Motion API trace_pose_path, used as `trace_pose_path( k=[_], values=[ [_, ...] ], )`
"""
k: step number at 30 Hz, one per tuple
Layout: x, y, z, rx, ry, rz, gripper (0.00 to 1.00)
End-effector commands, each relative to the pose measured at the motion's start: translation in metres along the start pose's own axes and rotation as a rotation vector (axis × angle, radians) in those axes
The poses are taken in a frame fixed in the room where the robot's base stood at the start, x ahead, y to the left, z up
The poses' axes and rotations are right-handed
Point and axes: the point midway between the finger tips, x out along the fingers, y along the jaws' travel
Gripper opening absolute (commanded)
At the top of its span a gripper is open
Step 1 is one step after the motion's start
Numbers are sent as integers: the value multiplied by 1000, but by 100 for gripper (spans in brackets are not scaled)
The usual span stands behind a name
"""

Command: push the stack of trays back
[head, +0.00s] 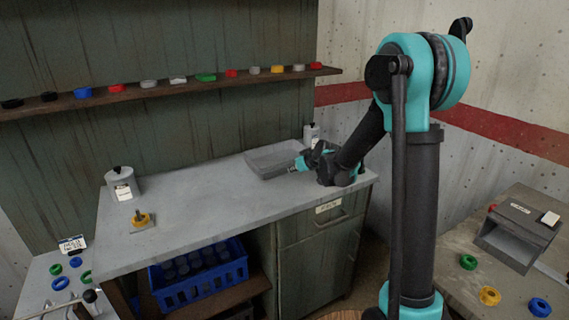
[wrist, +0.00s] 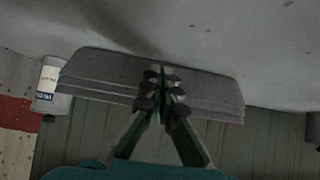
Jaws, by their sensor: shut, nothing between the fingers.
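A stack of grey trays (head: 268,161) sits on the back right part of the grey counter. It also shows in the wrist view (wrist: 215,98), where several stacked rims are seen edge-on. My gripper (head: 292,169) is low over the counter at the near right side of the stack. In the wrist view my gripper (wrist: 158,72) has its fingertips together in front of the stack's middle. Nothing is seen between the fingers. I cannot tell whether the fingertips touch the trays.
A white labelled bottle (head: 311,134) stands just behind the stack and shows beside it in the wrist view (wrist: 48,86). A grey canister (head: 122,184) and a yellow-topped item (head: 141,220) stand on the counter's left. The counter's middle (head: 205,205) is clear. A shelf (head: 170,89) with coloured rings runs above.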

Motion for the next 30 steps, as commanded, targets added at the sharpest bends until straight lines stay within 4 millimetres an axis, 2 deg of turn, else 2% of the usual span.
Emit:
trace_pose_path(
  k=[30],
  values=[
    [49,0,-39,1,0,-1,0]
  ],
)
